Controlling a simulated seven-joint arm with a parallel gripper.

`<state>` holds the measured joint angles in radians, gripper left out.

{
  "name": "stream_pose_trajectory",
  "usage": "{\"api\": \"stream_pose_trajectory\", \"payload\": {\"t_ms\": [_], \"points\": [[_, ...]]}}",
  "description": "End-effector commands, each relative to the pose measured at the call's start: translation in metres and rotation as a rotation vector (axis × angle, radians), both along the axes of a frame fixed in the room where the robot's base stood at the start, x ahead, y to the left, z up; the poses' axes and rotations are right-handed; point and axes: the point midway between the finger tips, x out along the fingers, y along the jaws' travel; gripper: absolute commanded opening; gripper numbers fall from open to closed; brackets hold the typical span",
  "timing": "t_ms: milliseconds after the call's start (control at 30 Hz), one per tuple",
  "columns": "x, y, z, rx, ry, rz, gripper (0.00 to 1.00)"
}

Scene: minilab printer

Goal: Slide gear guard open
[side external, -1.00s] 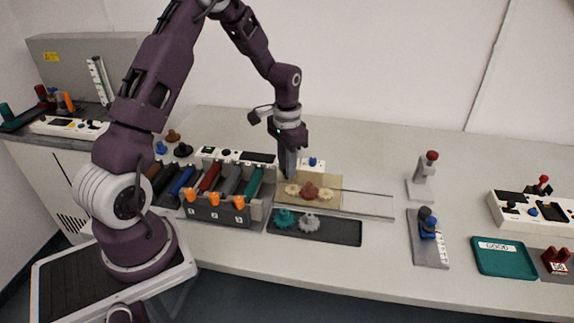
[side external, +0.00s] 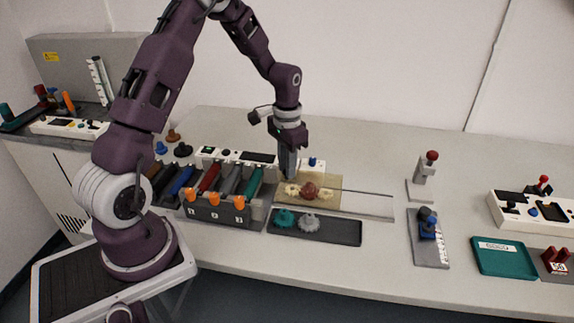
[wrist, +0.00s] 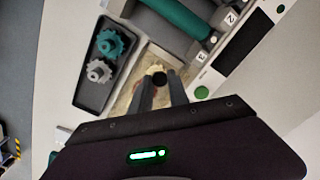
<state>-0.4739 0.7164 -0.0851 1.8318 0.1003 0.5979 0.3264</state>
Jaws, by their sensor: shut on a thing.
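The gear guard (side external: 330,180) is a see-through tan panel at the left part of its bay, lying over a red-brown gear (side external: 310,192) and pale gears (side external: 293,190). Thin rails (side external: 368,203) run from it to the right over a bare strip. My gripper (side external: 289,177) points down at the guard's left end. In the wrist view my gripper (wrist: 160,77) is shut on a small dark round knob (wrist: 158,79), seen between the fingertips. The guard (wrist: 122,98) shows in part there; my fingers and gripper body hide the rest.
A black tray (side external: 340,229) with a teal gear (side external: 285,218) and a grey gear (side external: 309,222) lies in front. A roller rack (side external: 215,212) stands close on the left. A white control panel (side external: 232,156) is behind. The table right of the rails is clear up to a small stand (side external: 421,190).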

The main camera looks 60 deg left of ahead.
Motion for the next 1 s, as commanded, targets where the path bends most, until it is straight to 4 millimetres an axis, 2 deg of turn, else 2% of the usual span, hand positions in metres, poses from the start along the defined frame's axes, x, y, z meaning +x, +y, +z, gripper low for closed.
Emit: {"api": "stream_pose_trajectory", "payload": {"t_ms": [133, 300, 500, 700, 967, 1000], "points": [[0.017, -0.015, 0.001, 0.001, -0.005, -0.004, 0.00], [0.053, -0.051, 0.000, 0.001, -0.005, -0.007, 0.00], [0.086, -0.083, 0.001, 0.001, -0.005, -0.002, 0.00], [0.096, -0.095, 0.001, 0.001, -0.004, -0.001, 0.00], [0.096, -0.095, 0.001, 0.000, -0.004, 0.000, 0.00], [0.096, -0.095, 0.001, 0.000, -0.004, 0.000, 0.25]]}}
